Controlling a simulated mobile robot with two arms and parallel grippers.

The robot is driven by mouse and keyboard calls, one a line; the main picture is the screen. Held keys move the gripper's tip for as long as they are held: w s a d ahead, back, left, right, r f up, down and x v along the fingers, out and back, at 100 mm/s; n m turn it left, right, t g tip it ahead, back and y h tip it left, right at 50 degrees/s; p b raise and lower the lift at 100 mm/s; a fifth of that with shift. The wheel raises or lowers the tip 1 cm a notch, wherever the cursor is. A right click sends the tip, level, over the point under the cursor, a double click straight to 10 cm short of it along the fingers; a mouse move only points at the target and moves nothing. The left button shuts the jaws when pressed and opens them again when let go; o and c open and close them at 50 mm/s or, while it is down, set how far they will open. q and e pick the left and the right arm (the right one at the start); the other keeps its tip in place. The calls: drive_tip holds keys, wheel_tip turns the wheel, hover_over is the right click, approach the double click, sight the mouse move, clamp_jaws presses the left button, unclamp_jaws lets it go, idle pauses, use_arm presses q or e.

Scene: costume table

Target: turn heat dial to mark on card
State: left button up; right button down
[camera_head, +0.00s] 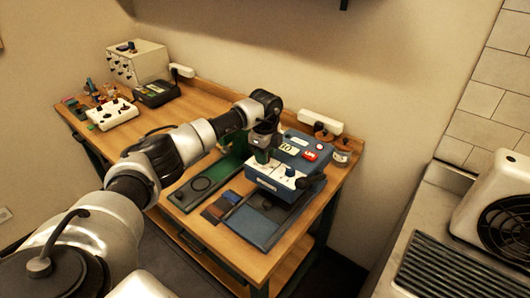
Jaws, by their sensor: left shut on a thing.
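A blue device (310,166) with a white front panel (280,177) stands on the right part of the wooden table. Small dark knobs show on the panel. My left gripper (261,158) reaches down from above to the left end of this panel, shut on what appears to be the heat dial. The fingers mostly hide the dial, and its pointer cannot be read. A small pale card or label (290,149) with dark marks lies on the device's top; its marks are too small to read. My right gripper is not in view.
A red switch (310,155) sits on the device's top, and a dark handle (312,181) at its right. A green mat (205,181) and a blue-grey tray (252,224) lie in front. A white power strip (321,122) and a jar (341,155) stand behind.

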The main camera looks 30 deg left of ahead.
use_arm(q)
drive_tip(key=shift+w+r+n, duration=0.1)
drive_tip(key=shift+r+n, duration=0.1)
drive_tip(key=shift+n, duration=0.7)
drive_tip(key=o, duration=0.9)
drive_tip(key=shift+f, duration=0.15)
wheel_tip(320, 180, up, 11)
drive_tip(key=b, duration=0.3)
drive_tip(key=shift+f, duration=0.15)
